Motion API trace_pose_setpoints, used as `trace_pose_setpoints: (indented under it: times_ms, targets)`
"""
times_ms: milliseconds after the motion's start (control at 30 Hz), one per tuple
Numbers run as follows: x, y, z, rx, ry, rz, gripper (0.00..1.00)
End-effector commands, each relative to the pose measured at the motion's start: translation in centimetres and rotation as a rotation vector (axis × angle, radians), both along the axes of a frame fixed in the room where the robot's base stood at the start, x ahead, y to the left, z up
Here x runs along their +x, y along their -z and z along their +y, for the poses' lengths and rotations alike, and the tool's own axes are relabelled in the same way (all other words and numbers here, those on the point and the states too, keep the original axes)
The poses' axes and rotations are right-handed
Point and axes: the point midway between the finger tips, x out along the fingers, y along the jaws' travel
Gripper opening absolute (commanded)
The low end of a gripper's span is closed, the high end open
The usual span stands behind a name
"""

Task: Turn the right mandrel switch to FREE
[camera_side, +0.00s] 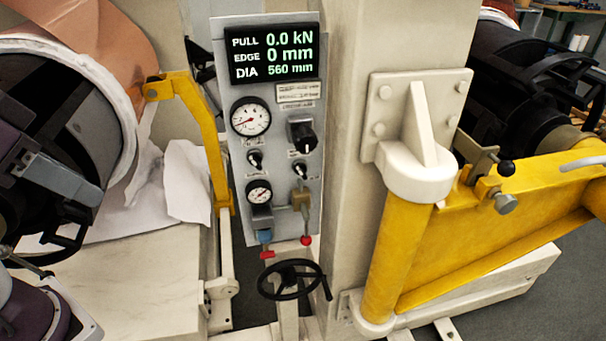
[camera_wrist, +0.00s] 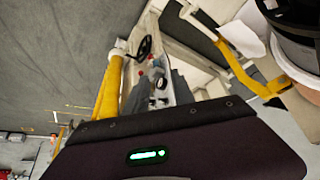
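The grey control panel (camera_side: 228,75) stands upright on the pale column in the side view. It carries two small black switches, a left one (camera_side: 255,160) and a right one (camera_side: 300,170). A larger black knob (camera_side: 302,134) sits above the right switch. The labels by the switches are too small to read, so I cannot tell the switch positions. Purple and grey parts of my arm show at the left edge, well apart from the panel. In the wrist view, my purple housing fills the bottom, and the panel is small and seen at a slant.
A black handwheel (camera_side: 290,280) and red-tipped levers (camera_side: 305,240) stand below the switches. A yellow arm (camera_side: 205,130) rises left of the panel, near the copper foil roll (camera_side: 112,30). A yellow swing gate (camera_side: 520,205) stands at the right. The panel's front looks clear.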

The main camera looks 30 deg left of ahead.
Motion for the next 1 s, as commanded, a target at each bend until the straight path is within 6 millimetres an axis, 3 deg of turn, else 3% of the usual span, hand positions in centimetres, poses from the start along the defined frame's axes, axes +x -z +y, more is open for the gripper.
trace_pose_setpoints:
  times_ms: [100, 200, 400, 533, 600, 800, 1000]
  targets:
    - [0.2, -6.9, 0.0, 0.0, 0.0, -0.013, 0.3]
    - [0.2, -12.3, 0.0, 0.0, -0.001, -0.008, 0.3]
    - [0.2, -19.5, 0.0, 0.0, -0.001, -0.004, 0.3]
    - [0.2, -22.9, 0.0, 0.0, -0.002, -0.002, 0.3]
    - [0.9, -24.0, 0.4, 0.024, 0.018, 0.01, 0.3]
    - [11.0, -22.2, 3.9, 0.431, 0.29, 0.118, 0.3]
    - [20.1, -21.1, 2.5, 0.899, 0.571, 0.234, 0.3]
